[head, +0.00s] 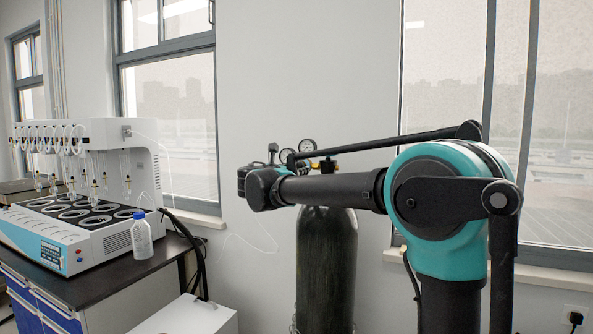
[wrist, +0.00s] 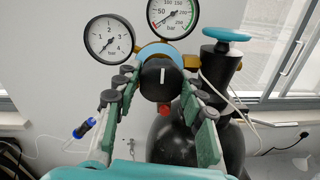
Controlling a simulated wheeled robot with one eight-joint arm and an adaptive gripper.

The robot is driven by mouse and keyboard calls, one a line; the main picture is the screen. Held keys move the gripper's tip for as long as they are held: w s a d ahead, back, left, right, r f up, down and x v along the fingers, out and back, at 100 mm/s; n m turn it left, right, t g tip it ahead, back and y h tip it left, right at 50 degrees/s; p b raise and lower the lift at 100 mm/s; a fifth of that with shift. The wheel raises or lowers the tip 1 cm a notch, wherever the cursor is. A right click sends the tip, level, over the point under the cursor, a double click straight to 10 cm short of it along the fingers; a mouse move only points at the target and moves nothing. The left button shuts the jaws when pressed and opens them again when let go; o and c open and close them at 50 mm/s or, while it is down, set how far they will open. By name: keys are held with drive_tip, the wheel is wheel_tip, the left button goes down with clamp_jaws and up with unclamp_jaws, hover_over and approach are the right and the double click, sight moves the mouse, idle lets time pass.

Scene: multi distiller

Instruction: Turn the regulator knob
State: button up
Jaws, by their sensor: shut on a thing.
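The regulator knob (wrist: 160,74) is black with a white line that stands nearly upright in the wrist view. My gripper (wrist: 160,88) has its green, black-padded fingers on both sides of the knob and is shut on it. Two round gauges (wrist: 110,37) (wrist: 173,14) sit behind the knob on the regulator. The regulator tops a dark gas cylinder (head: 326,265) in the head view. There, my arm hides the knob, much of the regulator and my fingers. The gauges show just above the arm (head: 307,147).
A blue-green valve handwheel (wrist: 226,34) stands right of the knob. A white multi-station distiller (head: 80,220) and a blue-capped bottle (head: 141,235) stand on the dark bench (head: 120,278) at left. A white box (head: 188,315) is left of the cylinder. Thin tubing hangs near the wall.

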drive_tip(key=shift+c, duration=0.9)
